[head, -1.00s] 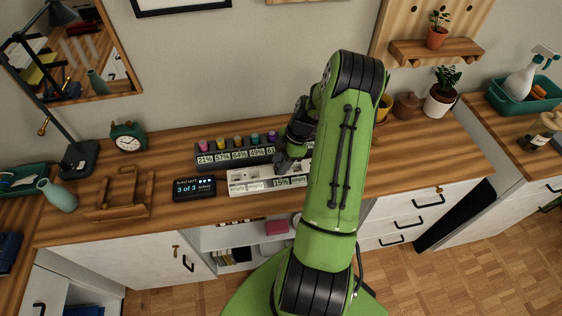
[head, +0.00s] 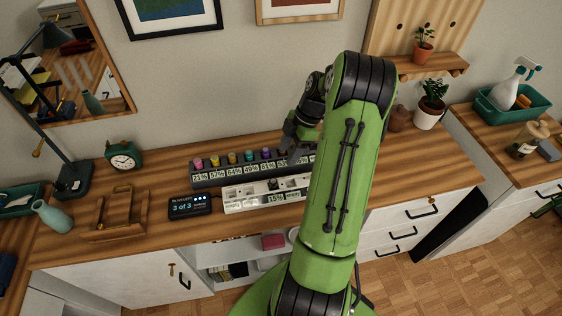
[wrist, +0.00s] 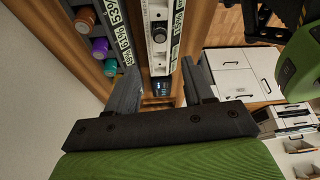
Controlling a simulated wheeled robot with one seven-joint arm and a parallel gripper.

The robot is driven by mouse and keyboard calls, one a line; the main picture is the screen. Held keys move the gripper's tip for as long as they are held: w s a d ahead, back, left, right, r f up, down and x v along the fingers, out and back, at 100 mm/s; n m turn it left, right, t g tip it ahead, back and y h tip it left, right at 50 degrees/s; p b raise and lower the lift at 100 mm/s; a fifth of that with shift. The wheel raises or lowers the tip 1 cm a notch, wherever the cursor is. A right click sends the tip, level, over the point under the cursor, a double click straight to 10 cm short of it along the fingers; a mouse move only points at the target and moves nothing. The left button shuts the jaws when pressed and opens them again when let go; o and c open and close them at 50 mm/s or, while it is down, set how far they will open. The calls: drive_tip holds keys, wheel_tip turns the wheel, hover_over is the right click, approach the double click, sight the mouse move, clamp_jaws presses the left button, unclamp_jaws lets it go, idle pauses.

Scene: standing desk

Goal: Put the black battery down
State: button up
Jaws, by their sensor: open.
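The black battery (head: 276,184) sits in the white rack (head: 236,196), above a label reading 15%. In the wrist view a dark round top, probably the same battery (wrist: 158,32), shows on the white strip of the rack. My gripper (head: 299,150) is up and behind the white rack, near the right part of the dark rack, apart from the battery. In the wrist view the two fingers of my gripper (wrist: 158,80) are spread with nothing between them.
The dark rack (head: 200,180) behind holds several coloured batteries with percentage labels. A small display (head: 190,206) reading "3 of 3" stands left of the white rack. A wooden holder (head: 119,220), green clock (head: 124,157) and vase (head: 52,216) stand further left.

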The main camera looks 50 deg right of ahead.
drive_tip(key=a+r+m+h, duration=0.4)
drive_tip(key=a+r+m, duration=0.2)
drive_tip(key=a+r, duration=1.05)
drive_tip(key=s+a+r+m+t, duration=0.1)
drive_tip(key=s+a+m+t, duration=0.2)
drive_tip(key=s+a+m, duration=0.4)
drive_tip(key=s+a, duration=0.4)
drive_tip(key=s, duration=0.2)
drive_tip(key=shift+s+r+t, duration=0.2)
drive_tip(key=shift+r+t, duration=0.1)
drive_tip(key=shift+t, duration=0.1)
drive_tip(key=shift+a, duration=0.15)
